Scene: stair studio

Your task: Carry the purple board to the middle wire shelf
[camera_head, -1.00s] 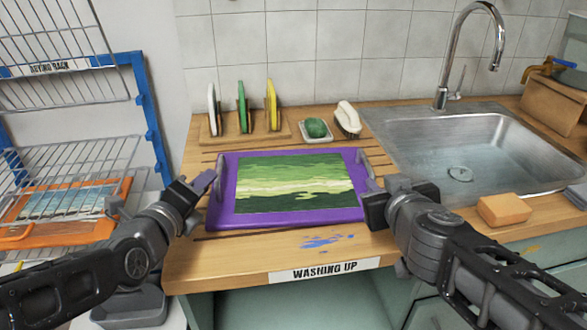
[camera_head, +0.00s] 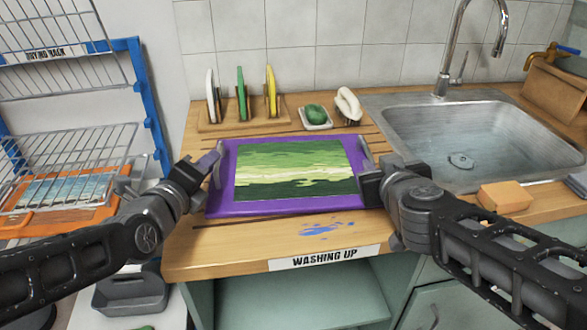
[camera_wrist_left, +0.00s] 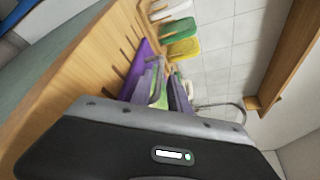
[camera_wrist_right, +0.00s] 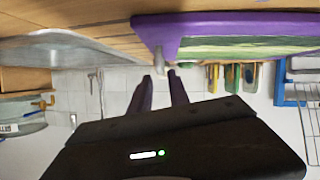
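The purple board (camera_head: 285,206), with a green striped picture on its face, lies flat on the wooden counter. It has an upright grey handle at each end. My left gripper (camera_head: 212,163) is at the left handle (camera_head: 217,170); in the left wrist view its fingers (camera_wrist_left: 158,92) stand apart on either side of that handle. My right gripper (camera_head: 371,178) is at the right handle (camera_head: 366,155); in the right wrist view its fingers (camera_wrist_right: 160,80) are apart, with the handle (camera_wrist_right: 162,69) at their tips. The middle wire shelf (camera_head: 75,150) is on the drying rack at left.
An orange board (camera_head: 55,222) lies low in the blue-framed rack (camera_head: 152,115). A plate holder (camera_head: 245,121), green soap (camera_head: 316,112) and white brush (camera_head: 348,105) stand behind the board. The sink (camera_head: 455,130) and sponge (camera_head: 505,196) are at right.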

